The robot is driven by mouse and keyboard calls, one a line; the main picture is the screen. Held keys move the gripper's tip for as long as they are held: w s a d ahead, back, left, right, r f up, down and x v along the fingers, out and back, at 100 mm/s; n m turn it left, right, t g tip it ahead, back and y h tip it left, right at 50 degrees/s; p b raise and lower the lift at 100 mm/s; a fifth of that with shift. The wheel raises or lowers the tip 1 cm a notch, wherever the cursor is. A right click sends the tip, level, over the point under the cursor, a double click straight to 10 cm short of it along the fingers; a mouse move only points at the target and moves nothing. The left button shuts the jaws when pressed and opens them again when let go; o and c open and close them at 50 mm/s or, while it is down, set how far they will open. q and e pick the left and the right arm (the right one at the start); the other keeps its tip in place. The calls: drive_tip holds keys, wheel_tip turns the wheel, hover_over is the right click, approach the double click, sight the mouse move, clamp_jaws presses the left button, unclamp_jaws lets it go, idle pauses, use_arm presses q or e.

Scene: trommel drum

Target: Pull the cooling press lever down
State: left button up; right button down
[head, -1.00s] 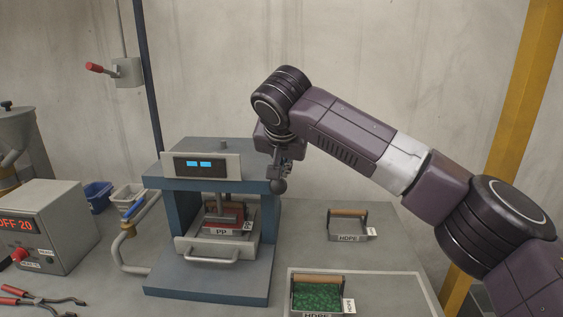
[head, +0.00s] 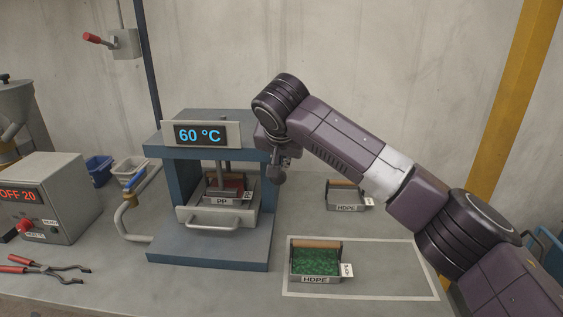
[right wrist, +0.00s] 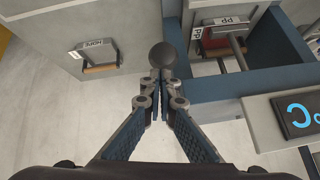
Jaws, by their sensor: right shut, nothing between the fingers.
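The cooling press (head: 210,260) stands on the bench, a blue and grey frame with a display reading 60 °C. Its lever ends in a dark ball knob (head: 277,176) at the press's right side; the rest of the lever is mostly hidden by my arm. My right gripper (head: 284,160) is shut and empty, pointing down just above the knob. In the right wrist view the knob (right wrist: 162,55) lies right at the closed fingertips (right wrist: 160,80); whether they touch cannot be told. A mould labelled PP (head: 223,201) sits inside the press. My left gripper is not in view.
An HDPE mould with green granules (head: 316,281) sits in a marked area at front right, another HDPE mould (head: 344,208) behind it. A control box (head: 45,195), tongs (head: 45,267) and a blue-handled pipe valve (head: 135,180) are on the left.

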drive_tip(key=shift+s+r, duration=0.1)
drive_tip(key=shift+r, duration=0.05)
drive_tip(key=v, duration=1.1)
drive_tip(key=shift+s+r, duration=0.25)
